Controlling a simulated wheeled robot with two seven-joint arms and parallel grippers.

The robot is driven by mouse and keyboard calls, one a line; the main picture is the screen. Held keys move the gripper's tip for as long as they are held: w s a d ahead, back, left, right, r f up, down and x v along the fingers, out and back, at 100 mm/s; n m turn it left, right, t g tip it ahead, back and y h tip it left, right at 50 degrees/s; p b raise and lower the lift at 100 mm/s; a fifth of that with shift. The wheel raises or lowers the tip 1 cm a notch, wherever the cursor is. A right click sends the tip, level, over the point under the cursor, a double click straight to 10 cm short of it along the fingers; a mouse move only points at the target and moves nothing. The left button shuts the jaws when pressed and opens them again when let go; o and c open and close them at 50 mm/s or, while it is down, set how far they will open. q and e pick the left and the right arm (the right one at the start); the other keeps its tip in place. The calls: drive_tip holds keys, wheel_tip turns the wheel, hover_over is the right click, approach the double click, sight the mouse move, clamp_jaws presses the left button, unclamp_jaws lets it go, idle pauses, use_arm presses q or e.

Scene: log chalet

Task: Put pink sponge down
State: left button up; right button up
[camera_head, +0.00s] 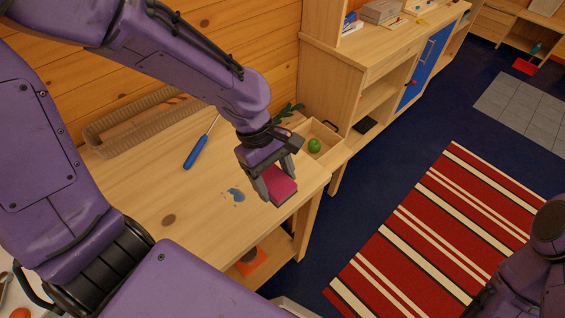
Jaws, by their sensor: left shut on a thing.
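The pink sponge (282,189) is in my left gripper (274,184), near the right front edge of the wooden table (203,207). My left gripper points down and its fingers are shut on the sponge. The sponge's dark magenta side faces the camera. I cannot tell whether its underside touches the tabletop or is just above it. Part of my right arm shows at the lower right, but its gripper is out of view.
A blue-handled tool (196,151) and a long woven basket (140,122) lie toward the table's back. A wooden box (322,142) with a green round thing (314,145) stands right of the gripper. The left front tabletop is clear.

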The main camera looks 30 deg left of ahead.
use_arm(q)
drive_tip(key=w+a+f, duration=0.1)
drive_tip(key=w+f, duration=0.2)
drive_tip(key=w, duration=0.1)
drive_tip(key=w+a+f+p, duration=0.1)
drive_tip(key=w+a+f, duration=0.1)
drive_tip(key=w, duration=0.3)
drive_tip(key=w+a+f, duration=0.1)
drive_tip(key=w+f, duration=0.3)
drive_tip(key=shift+w+a+p, duration=0.15)
drive_tip(key=shift+a+p, duration=0.15)
drive_tip(key=shift+w+a+f+g, duration=0.25)
drive_tip(key=shift+w+f+g, duration=0.05)
drive_tip(key=shift+w+f, duration=0.7)
drive_tip(key=shift+w+f+p, duration=0.25)
drive_tip(key=shift+f+p, duration=0.55)
drive_tip(key=shift+f, duration=0.4)
drive_tip(key=shift+s+f, duration=0.1)
drive_tip(key=shift+f, duration=0.2)
drive_tip(key=shift+s, duration=0.15)
use_arm(e)
drive_tip(key=shift+w+r, duration=0.95)
drive_tip(key=shift+r, duration=0.3)
use_arm(q)
drive_tip(key=shift+f, duration=0.1)
